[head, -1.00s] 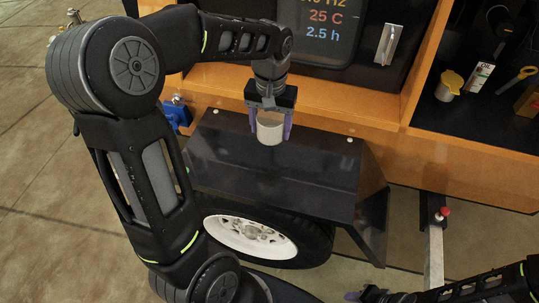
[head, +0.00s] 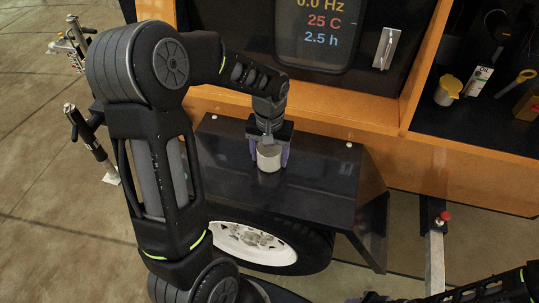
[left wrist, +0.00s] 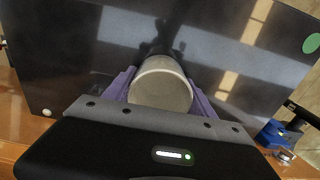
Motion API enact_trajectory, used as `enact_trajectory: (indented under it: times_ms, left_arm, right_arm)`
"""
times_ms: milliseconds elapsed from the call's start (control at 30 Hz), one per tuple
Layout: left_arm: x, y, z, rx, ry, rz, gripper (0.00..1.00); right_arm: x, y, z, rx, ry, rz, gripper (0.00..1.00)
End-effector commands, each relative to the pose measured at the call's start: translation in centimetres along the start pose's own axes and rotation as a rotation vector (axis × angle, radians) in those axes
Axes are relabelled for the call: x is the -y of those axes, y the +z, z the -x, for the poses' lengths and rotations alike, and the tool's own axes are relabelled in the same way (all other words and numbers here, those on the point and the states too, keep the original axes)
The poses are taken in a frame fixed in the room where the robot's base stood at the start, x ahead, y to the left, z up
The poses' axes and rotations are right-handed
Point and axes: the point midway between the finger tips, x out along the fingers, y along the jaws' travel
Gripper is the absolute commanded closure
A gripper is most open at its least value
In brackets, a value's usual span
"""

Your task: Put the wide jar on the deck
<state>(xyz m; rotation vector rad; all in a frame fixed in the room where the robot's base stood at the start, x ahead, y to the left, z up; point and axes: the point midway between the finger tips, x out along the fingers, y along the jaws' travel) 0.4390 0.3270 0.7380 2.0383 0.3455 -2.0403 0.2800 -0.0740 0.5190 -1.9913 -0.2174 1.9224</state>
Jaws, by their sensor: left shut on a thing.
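The wide jar (head: 268,161) is a pale, short cylinder over the black deck (head: 320,180) that covers the wheel. My left gripper (head: 269,154) is shut on the jar, with a purple finger on each side of it. The jar looks upright, at or just above the deck surface; I cannot tell if it touches. In the left wrist view the jar's round pale top (left wrist: 160,88) sits between the purple fingers, with the dark glossy deck (left wrist: 65,60) around it. My right gripper (head: 362,298) shows only in part at the bottom edge of the head view.
A white-rimmed wheel (head: 250,243) sits below the deck. Behind the deck stands an orange cabinet (head: 430,155) with a display (head: 322,30). A yellow-lidded cup (head: 447,90) and tools stand in its right bay. The deck's right half is clear.

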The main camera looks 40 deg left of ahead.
Motion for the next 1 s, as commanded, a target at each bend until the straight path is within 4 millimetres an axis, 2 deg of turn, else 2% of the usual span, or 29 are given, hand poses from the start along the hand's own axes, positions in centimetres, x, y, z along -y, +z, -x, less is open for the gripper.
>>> enact_trajectory:
  times_ms: [400,433,667,1000]
  left_arm:
    - [0.03,-0.01,-0.65,-0.001,0.0,0.0,0.78]
    - [0.03,-0.01,-0.5,-0.001,0.0,0.0,0.33]
    - [0.03,-0.01,-0.47,-0.001,0.0,0.0,0.14]
    - [0.03,-0.02,-0.04,-0.001,0.0,0.0,0.14]
  right_arm:
    - [-0.14,0.0,-0.36,0.0,0.0,0.0,0.64]
    - [-0.09,0.0,-0.23,0.0,0.0,0.0,0.64]
    - [-0.08,0.0,-0.21,0.0,0.0,0.0,0.64]
    - [0.04,-0.01,0.11,0.0,0.0,0.0,0.64]
